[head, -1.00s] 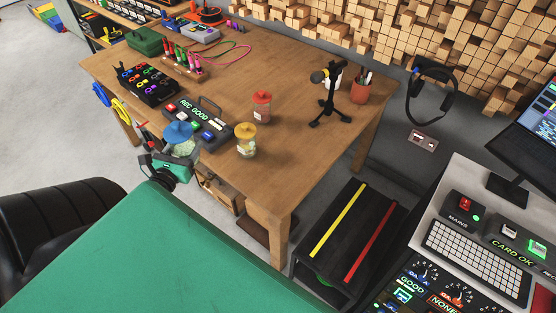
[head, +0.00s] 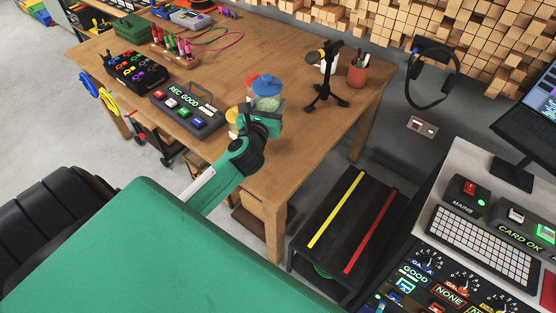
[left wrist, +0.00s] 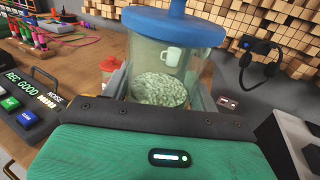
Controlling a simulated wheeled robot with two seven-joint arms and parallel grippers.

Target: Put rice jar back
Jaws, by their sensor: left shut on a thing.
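The jar with the blue lid (head: 266,84) holds pale grains and is the likely rice jar. In the left wrist view the same jar (left wrist: 172,60) stands upright between the fingers of my left gripper (left wrist: 158,98). My left gripper (head: 264,112) is shut on it, over the table's front right part. I cannot tell whether the jar's base touches the table. A red-lidded jar (head: 251,80) is partly hidden behind it, and a yellow-lidded jar (head: 232,116) is partly hidden by the gripper. My right gripper is not in view.
The wooden table (head: 312,130) has bare room to the right of the jars. A microphone stand (head: 326,88) and a pen pot (head: 357,72) stand behind right. A button box (head: 188,108) lies to the left. A black bench (head: 345,225) stands at lower right.

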